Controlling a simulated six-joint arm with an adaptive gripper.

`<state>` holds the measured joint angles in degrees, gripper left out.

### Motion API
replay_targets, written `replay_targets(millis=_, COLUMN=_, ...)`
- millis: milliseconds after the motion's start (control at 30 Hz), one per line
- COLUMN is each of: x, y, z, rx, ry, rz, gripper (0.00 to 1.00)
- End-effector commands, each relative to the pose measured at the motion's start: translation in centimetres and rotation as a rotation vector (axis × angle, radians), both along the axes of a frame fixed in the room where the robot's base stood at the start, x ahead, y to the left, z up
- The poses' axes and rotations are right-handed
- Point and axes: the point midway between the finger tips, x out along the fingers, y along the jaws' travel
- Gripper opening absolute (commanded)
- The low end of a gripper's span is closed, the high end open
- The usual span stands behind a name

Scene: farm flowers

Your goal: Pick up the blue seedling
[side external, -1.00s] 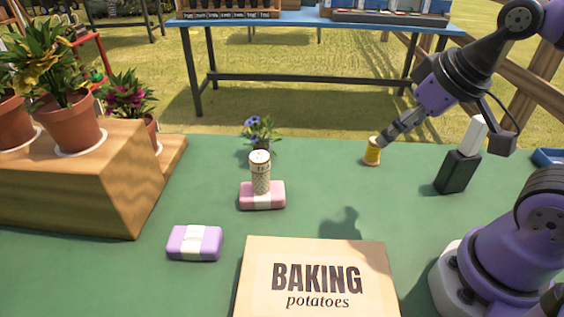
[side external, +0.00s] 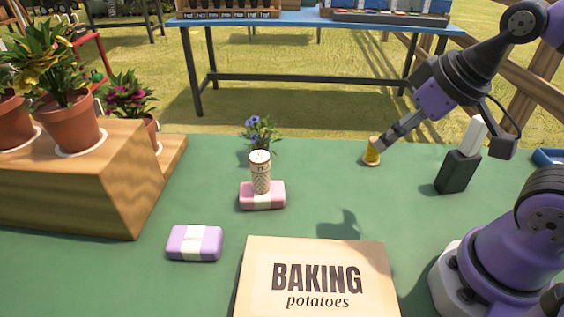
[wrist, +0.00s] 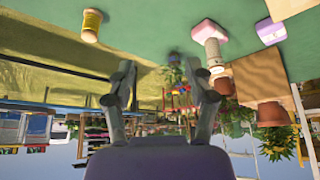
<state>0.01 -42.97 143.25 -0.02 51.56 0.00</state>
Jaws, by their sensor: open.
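The blue seedling (side external: 260,135) is a small leafy plant with blue flowers. It stands at the far side of the green table, behind a patterned cylinder (side external: 260,172) that hides its lower part. In the wrist view, which is upside down, the seedling (wrist: 173,60) is small and lies beyond the gap between my fingers. My gripper (side external: 388,143) is above the table, right of the seedling and well apart from it. In the wrist view my gripper (wrist: 163,82) is open and empty.
A yellow spool (side external: 372,152) stands by my gripper in the side view. The cylinder stands on a pink block (side external: 262,195). A purple block (side external: 194,243), a potato box (side external: 316,275), a black holder (side external: 458,172) and a wooden stand (side external: 75,190) with potted plants surround open table.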

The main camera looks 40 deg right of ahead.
Motion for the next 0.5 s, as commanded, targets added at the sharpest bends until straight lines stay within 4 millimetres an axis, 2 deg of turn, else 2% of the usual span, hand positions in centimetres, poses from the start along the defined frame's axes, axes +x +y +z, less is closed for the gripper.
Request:
replay_targets(millis=333, x=0.2, y=0.0, z=0.2, rx=-0.001, ry=0.001, rz=0.003, gripper=0.63)
replay_targets(millis=433, x=1.5, y=0.2, z=0.8, rx=-0.003, ry=0.01, rz=0.02, gripper=0.63)
replay_targets(millis=500, x=3.4, y=0.5, z=1.6, rx=-0.004, ry=0.02, rz=0.044, gripper=0.63)
